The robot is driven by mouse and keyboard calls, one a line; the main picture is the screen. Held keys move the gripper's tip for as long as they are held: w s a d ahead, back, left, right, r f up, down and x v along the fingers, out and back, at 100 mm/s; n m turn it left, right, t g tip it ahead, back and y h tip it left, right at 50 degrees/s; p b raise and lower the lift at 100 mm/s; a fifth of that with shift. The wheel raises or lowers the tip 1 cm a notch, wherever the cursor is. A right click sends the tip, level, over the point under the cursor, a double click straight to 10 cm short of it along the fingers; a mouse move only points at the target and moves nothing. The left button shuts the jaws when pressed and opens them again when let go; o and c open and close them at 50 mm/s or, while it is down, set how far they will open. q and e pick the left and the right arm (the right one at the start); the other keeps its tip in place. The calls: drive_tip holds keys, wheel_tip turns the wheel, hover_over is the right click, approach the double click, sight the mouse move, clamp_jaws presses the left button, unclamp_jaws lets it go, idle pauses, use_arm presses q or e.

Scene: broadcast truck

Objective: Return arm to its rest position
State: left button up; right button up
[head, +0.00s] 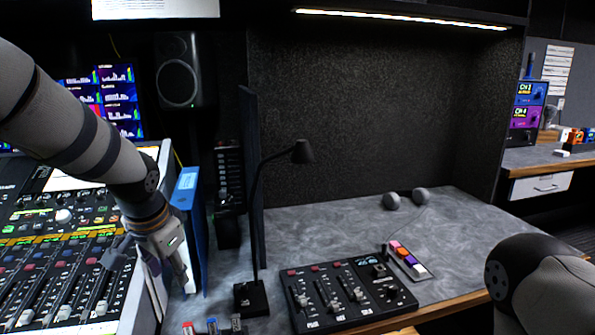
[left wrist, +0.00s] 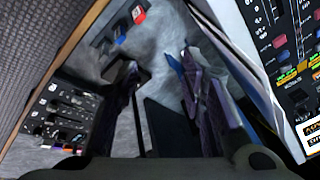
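My left arm comes in from the left in the head view and reaches down over the edge of the mixing console. My left gripper (head: 155,272) hangs beside the blue binder (head: 187,215), between the console and the desk. In the left wrist view the two fingers of the gripper (left wrist: 160,75) stand apart, with bare grey desktop seen between them and nothing held. A rounded grey link of my right arm shows at the lower right of the head view; my right gripper is out of view.
The mixing console (head: 50,265) fills the left. A black desk lamp (head: 252,297), small fader panel (head: 345,295) and coloured-button strip (head: 408,258) stand on the grey desk (head: 330,225). Headphones (head: 405,199) lie farther back. A speaker (head: 180,80) is above. The desk's middle is mostly clear.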

use_arm(q)
drive_tip(key=s+d+f+n+g+h, duration=0.1)
drive_tip(key=s+f, duration=0.6)
drive_tip(key=f, duration=0.4)
drive_tip(key=s+d+f+n+g, duration=0.1)
drive_tip(key=s+f+g, duration=0.1)
drive_tip(key=s+f, duration=0.65)
drive_tip(key=s+a+f+n+g, duration=0.1)
drive_tip(key=s+f, duration=0.3)
drive_tip(key=s, duration=0.8)
drive_tip(key=s+a+f+n+g, duration=0.1)
drive_tip(key=s+f+n, duration=0.2)
drive_tip(key=s, duration=0.9)
drive_tip(key=shift+s+f, duration=0.2)
drive_tip(key=shift+f, duration=0.4)
